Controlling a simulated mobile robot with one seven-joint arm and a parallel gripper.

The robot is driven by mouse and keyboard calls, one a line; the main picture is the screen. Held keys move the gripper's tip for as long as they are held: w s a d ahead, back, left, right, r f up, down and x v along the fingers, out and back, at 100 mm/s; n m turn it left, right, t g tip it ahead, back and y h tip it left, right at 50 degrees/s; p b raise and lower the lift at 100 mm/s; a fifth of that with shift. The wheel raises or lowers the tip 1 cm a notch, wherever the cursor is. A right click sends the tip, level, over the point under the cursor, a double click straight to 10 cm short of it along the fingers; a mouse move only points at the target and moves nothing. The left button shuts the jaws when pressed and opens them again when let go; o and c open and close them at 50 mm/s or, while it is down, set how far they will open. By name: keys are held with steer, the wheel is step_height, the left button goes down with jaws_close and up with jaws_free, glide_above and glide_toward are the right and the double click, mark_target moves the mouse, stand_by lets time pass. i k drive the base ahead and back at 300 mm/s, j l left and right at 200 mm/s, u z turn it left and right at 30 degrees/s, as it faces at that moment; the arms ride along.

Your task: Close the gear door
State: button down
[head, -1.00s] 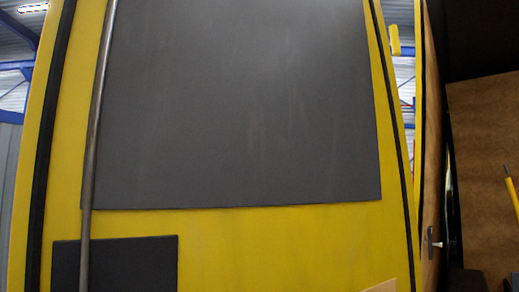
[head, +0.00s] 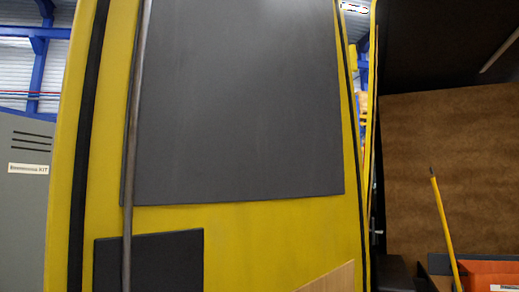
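The gear door (head: 262,222) is a tall yellow panel that fills the left and middle of the head view. It bears a large dark grey plate (head: 235,100), a smaller black plate (head: 165,262) below it, and a thin vertical metal rod (head: 132,130). The door stands open, with the dark compartment showing to its right. The door's top and bottom edges are out of view. My gripper is not in view, so its state and any contact with the door are hidden.
Right of the door, a compartment with a brown back wall (head: 440,160) holds an orange bin (head: 490,274) and a yellow pole (head: 444,225). A grey cabinet (head: 25,200) stands at far left. A tan piece (head: 335,279) shows at the bottom edge.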

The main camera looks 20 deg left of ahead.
mark_target(199, 145)
steer(key=k+j+z, duration=0.15)
steer(key=j, duration=0.15)
steer(key=j+z, duration=0.1)
steer(key=j, duration=0.2)
steer(key=k+j+z, duration=0.15)
steer(key=j+z, duration=0.1)
steer(key=j, duration=0.3)
steer(key=k+j+z, duration=0.15)
steer(key=j, duration=0.2)
steer(key=j+z, duration=0.1)
steer(key=j, duration=0.25)
steer(key=j+z, duration=0.3)
steer(key=j, duration=0.65)
steer(key=i+j, duration=0.1)
steer(key=j, duration=0.35)
steer(key=j+z, duration=0.15)
steer(key=j, duration=0.3)
steer(key=k+j+z, duration=0.1)
steer(key=j, duration=0.3)
steer(key=k+j+z, duration=0.1)
steer(key=k+j, duration=0.4)
steer(key=j, duration=0.3)
steer(key=z, duration=0.05)
